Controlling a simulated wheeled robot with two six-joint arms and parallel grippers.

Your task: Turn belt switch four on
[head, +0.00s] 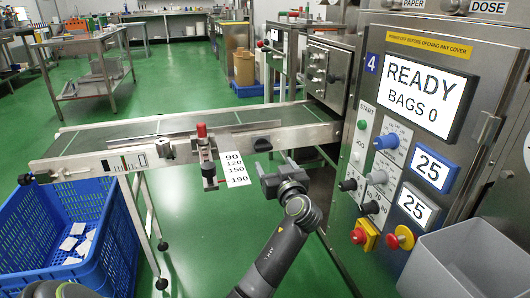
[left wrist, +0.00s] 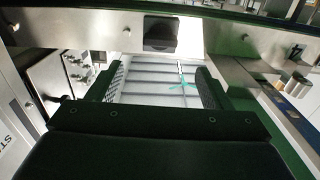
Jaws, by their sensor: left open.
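The belt switch (head: 262,145) is a small black block on the steel side rail of the conveyor, beside the machine with the blue number 4 plate (head: 371,63). In the left wrist view a dark square switch (left wrist: 160,33) sits on the steel rail, beyond the fingers. My left gripper (head: 278,165) is in front of the rail, a little below and right of the switch, and apart from it. Its fingers are open with nothing between them, as the left wrist view (left wrist: 160,82) shows. I cannot read the switch's position. My right gripper is not in view.
A red-topped post (head: 202,132) and a white number scale (head: 235,170) stand left of the gripper. The control panel (head: 385,150) with knobs and a READY screen (head: 420,95) is at right. A blue crate (head: 105,255) holds several white packets. A grey bin (head: 460,265) is front right.

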